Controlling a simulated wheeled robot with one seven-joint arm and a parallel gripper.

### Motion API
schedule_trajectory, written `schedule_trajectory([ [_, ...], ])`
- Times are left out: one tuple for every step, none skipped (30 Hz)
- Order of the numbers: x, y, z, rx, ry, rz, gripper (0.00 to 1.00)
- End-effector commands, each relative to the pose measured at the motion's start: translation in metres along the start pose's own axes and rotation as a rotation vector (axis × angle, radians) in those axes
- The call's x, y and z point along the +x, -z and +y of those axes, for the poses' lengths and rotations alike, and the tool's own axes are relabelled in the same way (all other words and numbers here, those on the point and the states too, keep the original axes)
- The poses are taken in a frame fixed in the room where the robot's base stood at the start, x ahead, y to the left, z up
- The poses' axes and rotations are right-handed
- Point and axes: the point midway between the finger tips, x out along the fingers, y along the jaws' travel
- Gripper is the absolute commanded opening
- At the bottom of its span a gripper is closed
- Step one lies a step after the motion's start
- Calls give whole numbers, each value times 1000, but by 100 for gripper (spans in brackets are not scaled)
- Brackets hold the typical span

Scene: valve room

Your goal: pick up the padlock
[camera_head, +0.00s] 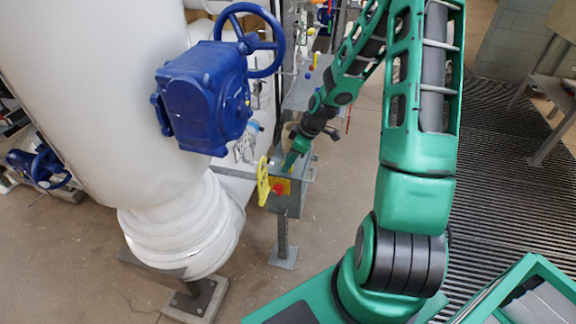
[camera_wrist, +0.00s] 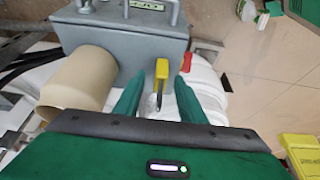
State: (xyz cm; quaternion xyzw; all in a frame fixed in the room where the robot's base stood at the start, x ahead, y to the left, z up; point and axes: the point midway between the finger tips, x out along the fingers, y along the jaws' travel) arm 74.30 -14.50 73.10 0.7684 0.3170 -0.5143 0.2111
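A small yellow piece with a grey metal loop below it, which looks like the padlock (camera_wrist: 161,70), shows in the wrist view in front of a grey box. My gripper (camera_wrist: 158,80) is open, with one green finger on each side of it. Gaps show between the fingers and the yellow piece, so it does not look held. In the head view my gripper (camera_head: 291,160) reaches down at the grey box (camera_head: 308,172) on its post. The padlock cannot be made out there.
A yellow handwheel (camera_head: 263,182) and a red button (camera_head: 278,189) are close to my gripper. A tan cylinder (camera_wrist: 78,80) stands left of my fingers. A large white pipe (camera_head: 100,90) with a blue valve (camera_head: 205,95) fills the left.

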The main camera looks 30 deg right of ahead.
Motion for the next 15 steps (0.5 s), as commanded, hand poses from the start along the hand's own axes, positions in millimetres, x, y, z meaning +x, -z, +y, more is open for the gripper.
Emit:
schedule_trajectory([
  [6, 0, -1, 0, 2, 0, 37],
  [8, 0, 0, 0, 1, 0, 37],
  [11, 0, 0, 0, 0, 0, 37],
  [12, 0, 0, 0, 0, 0, 37],
  [13, 0, 0, 0, 0, 0, 37],
  [14, 0, 0, 0, 0, 0, 37],
  [14, 0, 0, 0, 0, 0, 37],
  [14, 0, 0, 0, -1, 0, 37],
  [14, 0, 0, 0, -1, 0, 37],
  [14, 0, 0, 0, -1, 0, 37],
  [14, 0, 0, 0, -1, 0, 37],
  [14, 0, 0, 0, -1, 0, 37],
  [14, 0, 0, 0, -1, 0, 34],
  [14, 0, 0, 0, -1, 0, 27],
  [14, 0, 0, 0, -1, 0, 18],
])
